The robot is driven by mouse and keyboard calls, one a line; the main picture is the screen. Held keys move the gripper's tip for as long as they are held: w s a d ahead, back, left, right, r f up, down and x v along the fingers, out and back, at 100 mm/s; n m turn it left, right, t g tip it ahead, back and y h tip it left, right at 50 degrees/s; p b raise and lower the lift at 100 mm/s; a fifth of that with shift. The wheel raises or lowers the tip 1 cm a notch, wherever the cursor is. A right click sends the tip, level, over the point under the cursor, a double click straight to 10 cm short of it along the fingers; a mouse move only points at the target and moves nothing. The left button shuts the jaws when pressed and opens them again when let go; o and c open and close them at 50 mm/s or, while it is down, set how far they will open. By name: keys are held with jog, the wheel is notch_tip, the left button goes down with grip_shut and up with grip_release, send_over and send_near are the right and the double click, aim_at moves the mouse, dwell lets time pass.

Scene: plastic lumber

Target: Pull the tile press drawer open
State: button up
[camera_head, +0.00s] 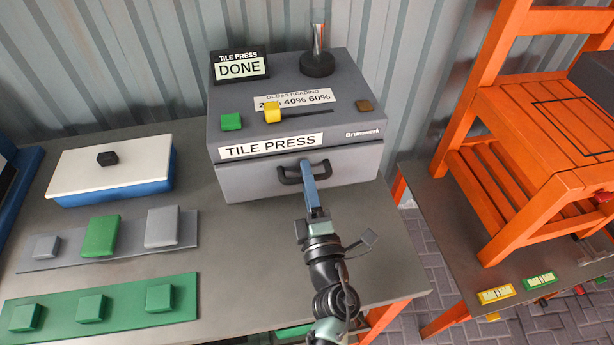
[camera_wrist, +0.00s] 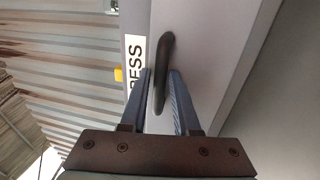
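The tile press (camera_head: 290,120) is a grey box on a table, with a "TILE PRESS" label on its front. Its drawer (camera_head: 245,182) is the lower front part and looks closed. A dark curved handle (camera_head: 290,178) sits on the drawer front. My gripper (camera_head: 309,180) is at the middle of this handle. In the wrist view the handle (camera_wrist: 168,50) passes between my two blue fingers (camera_wrist: 163,85), one on each side. The fingers stand close to it; whether they press on it is unclear.
A "DONE" sign (camera_head: 240,68) and a dark cylinder stand (camera_head: 318,65) are on top of the press. A white-and-blue box (camera_head: 110,170) and mats with tiles (camera_head: 100,305) lie at left. An orange chair (camera_head: 540,120) stands at right. The table in front of the drawer is clear.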

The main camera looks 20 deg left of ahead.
jog(key=shift+c, duration=0.2)
grip_shut()
dwell(1.3)
